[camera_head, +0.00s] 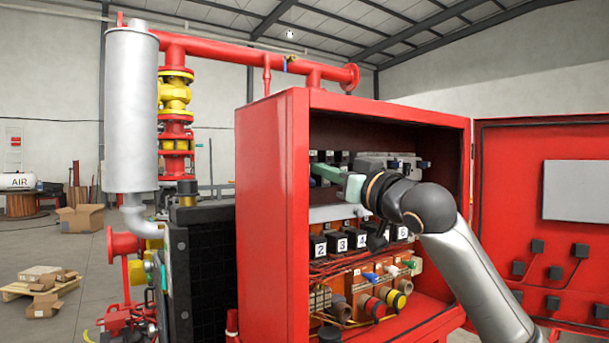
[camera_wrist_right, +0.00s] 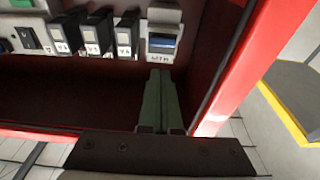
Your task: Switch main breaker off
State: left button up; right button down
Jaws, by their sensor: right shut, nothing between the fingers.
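My right gripper (camera_head: 318,171) has pale green fingers and reaches into the open red cabinet (camera_head: 272,190). In the wrist view its fingers (camera_wrist_right: 161,74) are together and empty. Their tips lie just in front of a light grey device with a blue face (camera_wrist_right: 163,44) and a small label; I cannot tell whether they touch. Black labelled switches (camera_wrist_right: 97,36) stand in a row left of that device. I cannot tell which part is the main breaker, as my right arm hides some of the cabinet inside. My left gripper is not in view.
A row of black numbered switches (camera_head: 340,242) sits lower in the cabinet, above wires and round coloured connectors (camera_head: 373,306). The red cabinet door (camera_head: 515,200) stands open at the right. Red side walls bound the opening. A silver cylinder (camera_head: 131,110) stands at the left.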

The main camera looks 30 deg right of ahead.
jog(key=shift+s+d+r+b, duration=0.1)
jog(key=shift+s+b, duration=0.1)
jog(key=shift+s, duration=0.8)
jog(key=shift+s+d+r+b, duration=0.1)
jog(key=shift+s+b, duration=0.05)
jog(key=shift+s, duration=0.85)
jog(key=shift+f, duration=0.1)
